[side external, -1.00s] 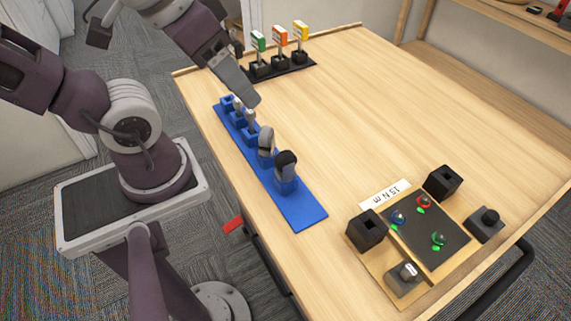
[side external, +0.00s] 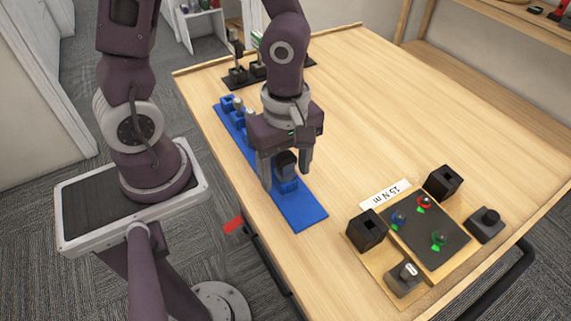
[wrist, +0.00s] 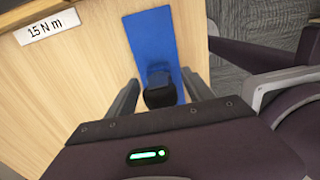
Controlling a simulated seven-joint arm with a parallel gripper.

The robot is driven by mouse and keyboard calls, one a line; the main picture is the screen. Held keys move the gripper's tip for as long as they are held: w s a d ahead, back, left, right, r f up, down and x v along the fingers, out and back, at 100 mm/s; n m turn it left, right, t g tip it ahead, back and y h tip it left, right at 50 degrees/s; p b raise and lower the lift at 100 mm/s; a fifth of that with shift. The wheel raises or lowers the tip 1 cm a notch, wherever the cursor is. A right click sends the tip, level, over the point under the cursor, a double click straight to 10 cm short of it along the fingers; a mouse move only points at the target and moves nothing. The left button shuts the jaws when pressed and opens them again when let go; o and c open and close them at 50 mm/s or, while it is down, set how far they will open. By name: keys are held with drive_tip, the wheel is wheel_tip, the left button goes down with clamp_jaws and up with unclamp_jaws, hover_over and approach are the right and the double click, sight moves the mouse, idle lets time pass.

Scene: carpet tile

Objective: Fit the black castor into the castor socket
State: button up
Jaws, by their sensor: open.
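The black castor (side external: 286,160) stands upright in a blue holder near the front end of the blue rack (side external: 300,211). My gripper (side external: 286,179) points down over it with its fingers spread, one on each side. In the wrist view the castor's dark top (wrist: 160,96) lies between the two open fingers (wrist: 162,88), with visible gaps. I see no finger closed on it. On the wooden board stand two open-topped black square blocks, one at the left (side external: 367,231) and one at the back (side external: 442,182). I cannot tell which is the castor socket.
The board also carries a dark panel (side external: 432,241) with coloured parts and a grey block (side external: 405,276). A dark knobbed block (side external: 485,224) stands at its right. A "15 N m" label (side external: 385,194) lies behind it. Between rack and board the table (side external: 350,150) is clear.

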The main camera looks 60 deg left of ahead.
drive_tip(key=shift+f, duration=0.35)
clamp_jaws()
wheel_tip(320, 180, up, 10)
drive_tip(key=shift+w+d+f, duration=0.15)
drive_tip(key=w+d+r+m, duration=0.1)
drive_tip(key=d+m, duration=0.3)
drive_tip(key=d, duration=0.4)
drive_tip(key=w+d+m, duration=0.4)
drive_tip(key=d+m, duration=0.1)
drive_tip(key=d, duration=0.2)
drive_tip(key=shift+w+d+r, duration=0.3)
drive_tip(key=shift+d+r, duration=0.05)
drive_tip(key=shift+d, duration=0.05)
